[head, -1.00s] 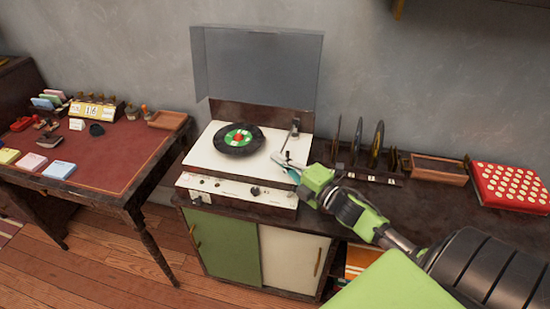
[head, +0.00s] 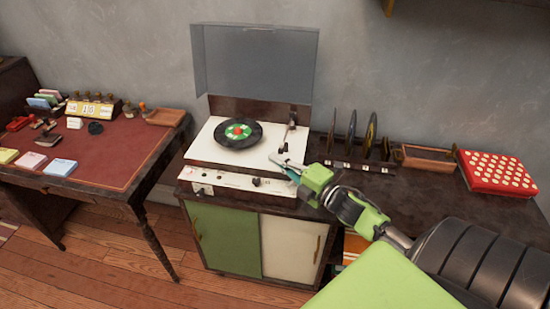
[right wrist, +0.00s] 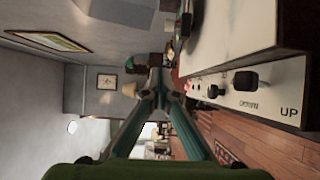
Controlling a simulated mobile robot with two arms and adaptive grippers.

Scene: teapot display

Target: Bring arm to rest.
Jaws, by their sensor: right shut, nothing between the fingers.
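The record player's white deck (head: 205,150) carries a black record (head: 238,133) with a green and red label. The thin tone arm (head: 288,133) stands right of the record, clear of the disc; I cannot tell whether it sits in its rest. My right gripper (head: 276,159) is shut and empty, over the deck's front right corner, its tips pointing left. In the right wrist view its fingers (right wrist: 160,92) meet with nothing between them. A dark knob (right wrist: 246,80) beside the word UP is on the front panel there; it also shows in the head view (head: 256,182). My left gripper is out of view.
The clear lid (head: 255,60) stands open behind the deck. Upright records (head: 370,135) in a rack, a wooden tray (head: 428,158) and a red dotted box (head: 497,173) stand to the right. A desk (head: 115,160) with small items is at the left.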

